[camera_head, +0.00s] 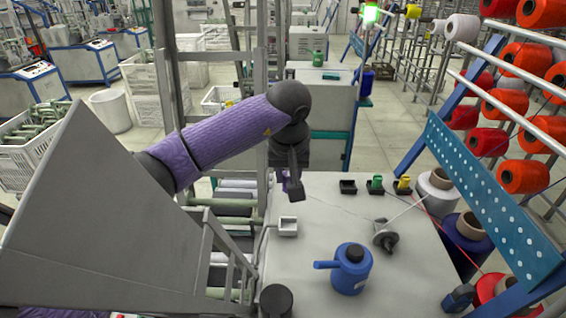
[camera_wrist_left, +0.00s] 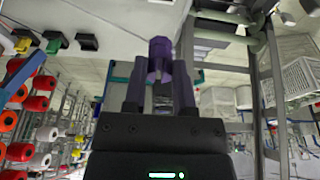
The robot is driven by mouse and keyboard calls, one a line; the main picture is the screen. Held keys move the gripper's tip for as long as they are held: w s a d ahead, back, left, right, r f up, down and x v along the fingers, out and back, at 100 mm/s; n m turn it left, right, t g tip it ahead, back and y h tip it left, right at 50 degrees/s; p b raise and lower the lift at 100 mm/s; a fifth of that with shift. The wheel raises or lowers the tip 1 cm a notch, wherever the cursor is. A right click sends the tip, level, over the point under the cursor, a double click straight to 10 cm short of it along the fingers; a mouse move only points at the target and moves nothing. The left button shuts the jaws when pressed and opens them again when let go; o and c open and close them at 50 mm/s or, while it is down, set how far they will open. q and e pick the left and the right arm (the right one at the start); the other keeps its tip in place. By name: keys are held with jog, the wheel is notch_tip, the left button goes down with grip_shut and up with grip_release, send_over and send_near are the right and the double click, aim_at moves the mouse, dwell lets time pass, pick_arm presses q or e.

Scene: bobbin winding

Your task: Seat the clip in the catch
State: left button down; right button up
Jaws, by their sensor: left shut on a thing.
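A purple clip (camera_wrist_left: 160,58) is held between the two fingers of my left gripper (camera_wrist_left: 171,80), which is shut on it. In the head view my left gripper (camera_head: 291,186) hangs over the left edge area of the table, with a bit of the purple clip (camera_head: 285,180) showing. An empty black catch (camera_head: 348,187) stands on the table to the right of the gripper, apart from it. It also shows in the wrist view (camera_wrist_left: 87,42). My right gripper is not in view.
Beside the empty catch stand catches holding a green clip (camera_head: 376,184) and a yellow clip (camera_head: 403,185). A small white-rimmed box (camera_head: 288,227) is nearer on the left. A blue pot (camera_head: 351,268), a dark spindle (camera_head: 385,238) and thread cones (camera_head: 437,190) are nearer or rightward.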

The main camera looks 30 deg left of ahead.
pick_arm(q)
jog(key=shift+s+f+b, duration=0.1)
jog(key=shift+f+b, duration=0.35)
jog(key=shift+f, duration=0.1)
notch_tip(320, 180, down, 6)
jog(key=b, duration=0.5)
jog(key=shift+r+p, duration=0.25)
jog(key=shift+p, duration=0.05)
jog(key=shift+d, duration=0.1)
jog(key=shift+f, duration=0.2)
jog(key=shift+f+b, duration=1.3)
jog(key=shift+f, duration=0.6)
jog(key=shift+c, duration=1.7)
grip_release()
